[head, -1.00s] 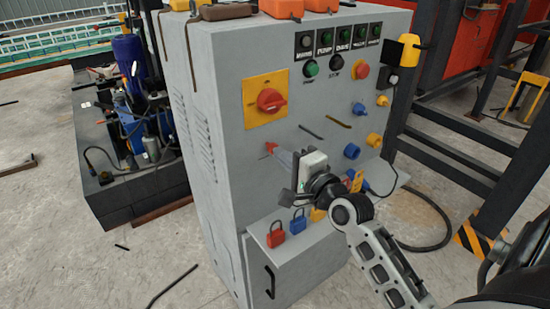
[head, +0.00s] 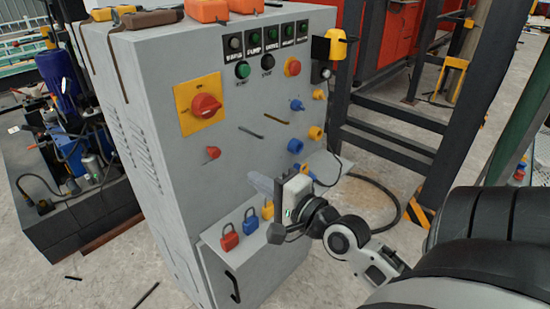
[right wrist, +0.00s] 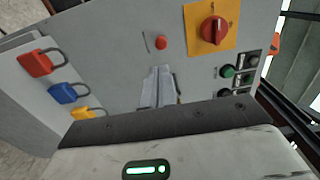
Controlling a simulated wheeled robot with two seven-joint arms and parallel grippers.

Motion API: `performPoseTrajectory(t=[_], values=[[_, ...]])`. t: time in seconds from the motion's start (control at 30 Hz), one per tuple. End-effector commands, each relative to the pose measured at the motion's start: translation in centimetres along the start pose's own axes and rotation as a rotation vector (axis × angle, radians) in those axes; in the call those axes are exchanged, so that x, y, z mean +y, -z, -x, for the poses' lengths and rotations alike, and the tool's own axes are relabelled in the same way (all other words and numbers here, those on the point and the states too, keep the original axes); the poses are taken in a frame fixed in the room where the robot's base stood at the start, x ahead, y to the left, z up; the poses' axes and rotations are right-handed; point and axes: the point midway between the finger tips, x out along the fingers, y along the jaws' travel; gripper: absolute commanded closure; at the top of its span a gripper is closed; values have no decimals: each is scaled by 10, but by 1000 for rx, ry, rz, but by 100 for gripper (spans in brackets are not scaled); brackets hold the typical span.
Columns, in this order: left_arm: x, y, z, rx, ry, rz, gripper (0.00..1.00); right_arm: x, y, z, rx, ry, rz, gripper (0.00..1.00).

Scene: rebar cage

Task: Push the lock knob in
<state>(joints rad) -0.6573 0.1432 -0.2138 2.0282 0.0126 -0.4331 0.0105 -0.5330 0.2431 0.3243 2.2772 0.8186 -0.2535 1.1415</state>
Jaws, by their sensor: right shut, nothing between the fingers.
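The lock knob is taken to be the small red knob (head: 212,153) on the front of the grey cabinet (head: 172,225), below the yellow-plated red rotary switch (head: 204,105). The knob also shows in the right wrist view (right wrist: 161,42), just beyond the fingertips. My right gripper (head: 255,180) is shut and empty. In the head view its fingers are right of and lower than the knob, with a gap between them. In the wrist view the closed fingers (right wrist: 158,82) point towards the panel. How far in the knob sits cannot be told. My left gripper is out of view.
Red (head: 229,238), blue (head: 250,221) and yellow padlocks hang at a ledge below the knob. Push buttons (head: 243,70) and blue and yellow sockets (head: 295,146) are on the panel's right side. A dark metal frame (head: 400,125) stands right of the cabinet.

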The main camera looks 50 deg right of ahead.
Motion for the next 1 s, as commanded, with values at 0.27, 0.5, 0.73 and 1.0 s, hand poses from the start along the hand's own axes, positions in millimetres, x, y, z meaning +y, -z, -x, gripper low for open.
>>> performPoseTrajectory(t=[0.27,0.5,0.73,1.0], values=[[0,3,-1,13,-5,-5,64,1,0,31,0,-1,0,100],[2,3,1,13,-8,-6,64,-1,0,34,0,1,0,100],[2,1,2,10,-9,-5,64,0,0,34,0,0,0,100],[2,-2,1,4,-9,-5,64,5,-2,33,-4,-13,23,100]])
